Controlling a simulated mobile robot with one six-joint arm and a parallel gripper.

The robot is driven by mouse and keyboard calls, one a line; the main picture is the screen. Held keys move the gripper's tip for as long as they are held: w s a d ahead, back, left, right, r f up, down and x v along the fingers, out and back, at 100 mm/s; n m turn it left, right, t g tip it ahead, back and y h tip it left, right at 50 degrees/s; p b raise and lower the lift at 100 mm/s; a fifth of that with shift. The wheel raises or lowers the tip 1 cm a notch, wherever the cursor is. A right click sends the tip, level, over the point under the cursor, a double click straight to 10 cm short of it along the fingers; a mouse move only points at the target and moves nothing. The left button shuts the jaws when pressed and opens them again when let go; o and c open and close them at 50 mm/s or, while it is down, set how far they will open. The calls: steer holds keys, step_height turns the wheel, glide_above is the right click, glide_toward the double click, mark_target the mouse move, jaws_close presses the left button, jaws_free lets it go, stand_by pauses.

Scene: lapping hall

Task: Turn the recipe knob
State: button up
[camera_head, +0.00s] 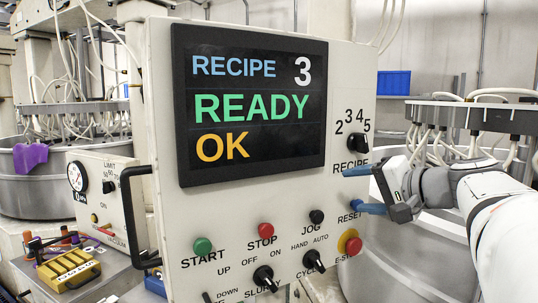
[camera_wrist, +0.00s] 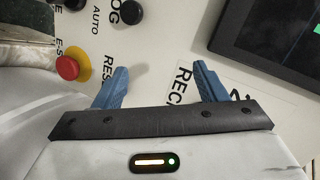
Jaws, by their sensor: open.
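The recipe knob (camera_head: 357,142) is small and dark, on the right side of the pale control panel (camera_head: 335,110). The numbers 2 to 5 arch above it and the RECIPE label is below it. Its pointer is too small to read surely. The panel's screen (camera_head: 250,105) shows RECIPE 3, READY, OK. My gripper (camera_head: 361,190) is open and empty, its blue fingers apart, below the knob between the RECIPE and RESET labels. In the wrist view, my gripper (camera_wrist: 160,84) straddles a bare stretch of panel beside the RECIPE lettering; the knob does not show there.
The red E-STOP button (camera_head: 353,246) on its yellow base is just below my gripper; it also shows in the wrist view (camera_wrist: 67,67). START (camera_head: 202,246), STOP (camera_head: 266,230) and JOG (camera_head: 317,216) controls are to the left. A large drum (camera_head: 410,262) stands behind.

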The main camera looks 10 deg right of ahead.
mark_target(366, 144)
steer(key=d+r+m+t, duration=0.1)
steer(key=d+r+t, duration=0.3)
steer(key=d+r, duration=0.35)
steer(key=x, duration=0.3)
steer(key=p+x, duration=0.1)
steer(key=x, duration=0.2)
steer(key=shift+w+a+r, duration=0.1)
steer(key=shift+w+r, duration=0.15)
steer(key=shift+w, duration=0.05)
steer(key=shift+w+a+f+p, duration=0.1)
steer(key=shift+w+a+p, duration=0.2)
steer(key=shift+w, duration=0.25)
steer(key=shift+c, duration=0.5)
steer(key=c, duration=0.9)
